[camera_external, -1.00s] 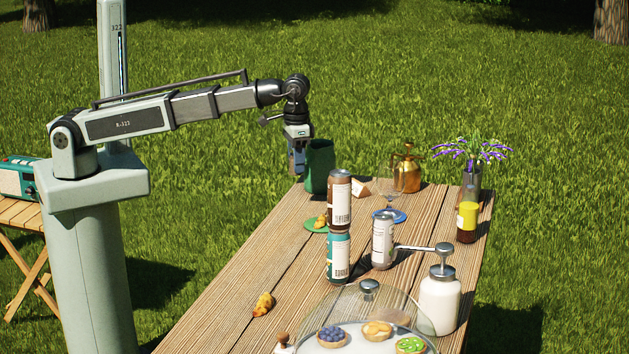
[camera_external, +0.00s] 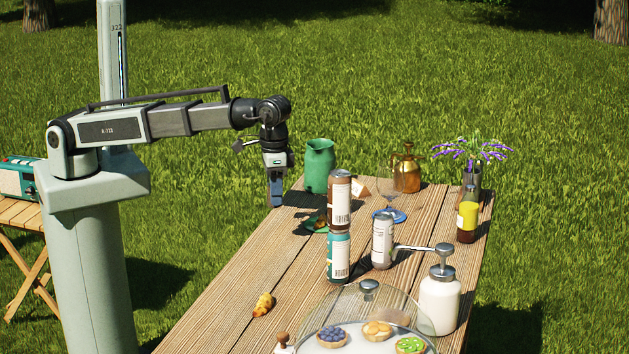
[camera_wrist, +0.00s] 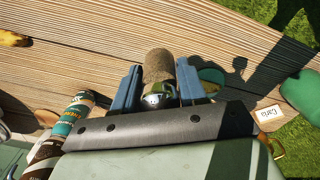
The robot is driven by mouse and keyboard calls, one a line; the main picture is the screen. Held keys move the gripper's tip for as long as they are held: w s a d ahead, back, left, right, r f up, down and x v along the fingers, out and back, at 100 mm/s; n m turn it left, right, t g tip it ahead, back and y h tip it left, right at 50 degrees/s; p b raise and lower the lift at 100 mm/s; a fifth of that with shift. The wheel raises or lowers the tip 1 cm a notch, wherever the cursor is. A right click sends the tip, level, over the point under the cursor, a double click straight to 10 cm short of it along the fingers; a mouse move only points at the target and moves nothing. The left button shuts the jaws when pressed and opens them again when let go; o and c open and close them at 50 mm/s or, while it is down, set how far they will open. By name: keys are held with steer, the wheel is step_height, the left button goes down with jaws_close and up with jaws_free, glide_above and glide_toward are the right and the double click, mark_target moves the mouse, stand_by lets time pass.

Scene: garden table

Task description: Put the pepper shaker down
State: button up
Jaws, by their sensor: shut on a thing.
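In the wrist view, the pepper shaker (camera_wrist: 158,66) shows as a brown, speckled body with a shiny silver and dark green end, between the two blue fingers. My gripper (camera_wrist: 158,90) is shut on it. In the external view, my gripper (camera_external: 275,190) points straight down over the far left part of the wooden table (camera_external: 235,275). The shaker is hidden or too small to make out there. I cannot tell from the frames whether its base touches the table.
Bare planks lie between pastry and gripper.

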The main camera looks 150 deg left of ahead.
steer(key=shift+n, duration=0.5)
steer(key=shift+f, duration=5)
steer(key=shift+f, duration=0.2)
steer(key=o, duration=1.1)
steer(key=shift+r, duration=0.15)
step_height(320, 180, up, 12)
steer(key=shift+r, duration=0.1)
